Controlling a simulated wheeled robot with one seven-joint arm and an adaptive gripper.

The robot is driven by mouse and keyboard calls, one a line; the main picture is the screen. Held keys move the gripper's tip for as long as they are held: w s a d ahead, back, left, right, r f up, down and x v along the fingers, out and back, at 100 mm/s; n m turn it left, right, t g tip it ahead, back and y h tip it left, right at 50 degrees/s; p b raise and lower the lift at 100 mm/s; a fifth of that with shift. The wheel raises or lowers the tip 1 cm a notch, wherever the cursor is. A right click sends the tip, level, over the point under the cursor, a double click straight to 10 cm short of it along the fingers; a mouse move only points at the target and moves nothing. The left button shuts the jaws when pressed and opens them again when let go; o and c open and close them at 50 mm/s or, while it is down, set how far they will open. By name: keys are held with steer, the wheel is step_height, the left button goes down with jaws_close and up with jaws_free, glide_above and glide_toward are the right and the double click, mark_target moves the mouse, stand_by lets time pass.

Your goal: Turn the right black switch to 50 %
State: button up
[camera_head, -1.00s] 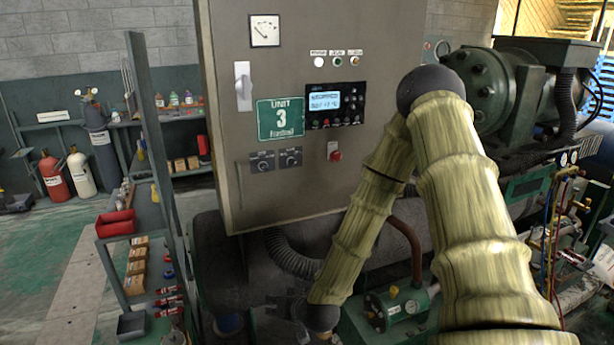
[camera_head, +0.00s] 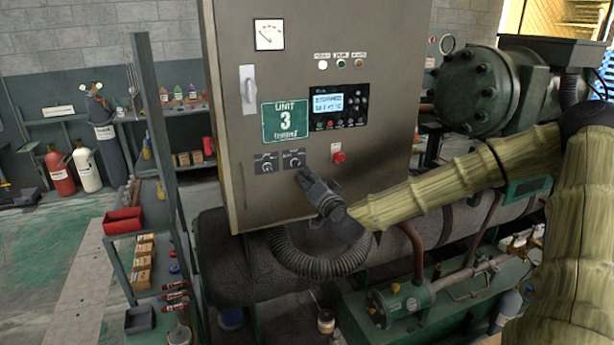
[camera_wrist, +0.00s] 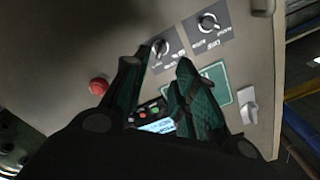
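Two black switches sit side by side low on the grey cabinet. The right black switch (camera_head: 293,161) also shows in the wrist view (camera_wrist: 160,48), where the picture is turned nearly upside down. The left black switch (camera_head: 266,166) is farther from the red button and shows in the wrist view too (camera_wrist: 208,22). My gripper (camera_head: 306,174) is just below and right of the right switch in the head view. In the wrist view my gripper (camera_wrist: 162,59) is open, its fingers apart and the right switch showing between and beyond the tips. I cannot tell whether they touch it.
A red button (camera_head: 338,157) is just right of the switches. A green UNIT 3 sign (camera_head: 285,121) and a lit display panel (camera_head: 337,106) are above. A white handle (camera_head: 248,90) is at upper left. A ribbed hose (camera_head: 318,264) curves below the cabinet (camera_head: 232,150).

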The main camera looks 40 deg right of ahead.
mark_target(298, 166)
steer(key=shift+b+x, duration=1.55)
steer(key=shift+x, duration=2.65)
steer(key=shift+w+a, duration=0.1)
steer(key=shift+w, duration=0.05)
steer(key=c, duration=0.5)
jaws_close()
steer(key=shift+r+n+p, duration=0.1)
steer(key=shift+n+p, duration=0.45)
steer(key=shift+n, duration=0.35)
steer(key=shift+n+p, duration=0.3)
steer(key=shift+n, duration=1.1)
